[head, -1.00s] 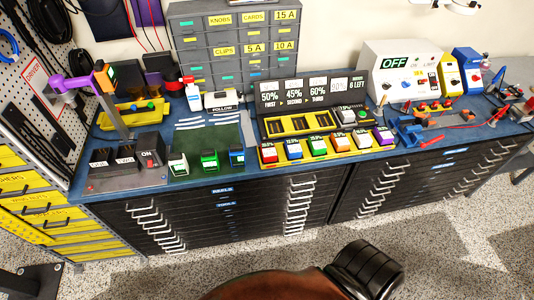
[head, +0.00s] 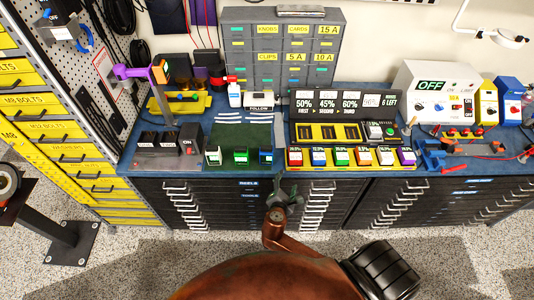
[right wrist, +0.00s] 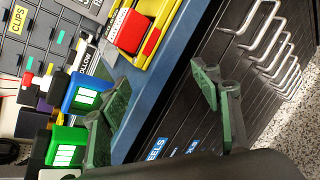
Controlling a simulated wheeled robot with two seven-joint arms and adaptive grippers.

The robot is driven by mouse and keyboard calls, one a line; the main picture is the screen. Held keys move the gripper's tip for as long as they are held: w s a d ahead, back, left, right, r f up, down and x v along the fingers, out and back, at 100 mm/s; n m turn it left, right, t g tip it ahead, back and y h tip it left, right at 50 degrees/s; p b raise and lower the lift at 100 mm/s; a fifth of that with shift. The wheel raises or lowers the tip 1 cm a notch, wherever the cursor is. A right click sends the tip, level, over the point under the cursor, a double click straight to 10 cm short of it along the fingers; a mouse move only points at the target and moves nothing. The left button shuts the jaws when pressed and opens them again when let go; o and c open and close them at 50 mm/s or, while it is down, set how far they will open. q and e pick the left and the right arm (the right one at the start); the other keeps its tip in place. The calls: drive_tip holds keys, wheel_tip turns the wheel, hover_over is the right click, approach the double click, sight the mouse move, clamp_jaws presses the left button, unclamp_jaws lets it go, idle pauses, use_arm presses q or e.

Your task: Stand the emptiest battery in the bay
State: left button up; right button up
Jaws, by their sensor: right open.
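My left gripper is out of view.
A percentage display (head: 344,103) stands behind the bay. A black switch box (head: 187,146) is at the left, a white OFF machine (head: 432,88) at the right. Drawer handles (right wrist: 268,30) project below the bench edge. The floor in front is clear.

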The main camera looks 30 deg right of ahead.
sight(266, 151)
drive_tip(key=w+a+r+n+t, duration=0.1)
drive_tip(key=w+r+n+t, duration=0.1)
drive_tip(key=w+n, duration=0.1)
drive_tip(key=w+a+r+n+t, duration=0.2)
drive_tip(key=w+r+n, duration=0.1)
drive_tip(key=w+a+r+n+t+h, duration=0.1)
drive_tip(key=w+a+r+n, duration=0.1)
drive_tip(key=w+n, duration=0.1)
drive_tip(key=shift+w+a+r+n+t, duration=0.1)
drive_tip(key=shift+w+r+n+t, duration=0.1)
drive_tip(key=shift+n+t, duration=0.3)
drive_tip(key=x, duration=0.6)
drive_tip(key=shift+w+d+r+p, duration=0.25)
drive_tip(key=shift+w+d+p, duration=0.05)
drive_tip(key=shift+p, duration=0.05)
clamp_jaws()
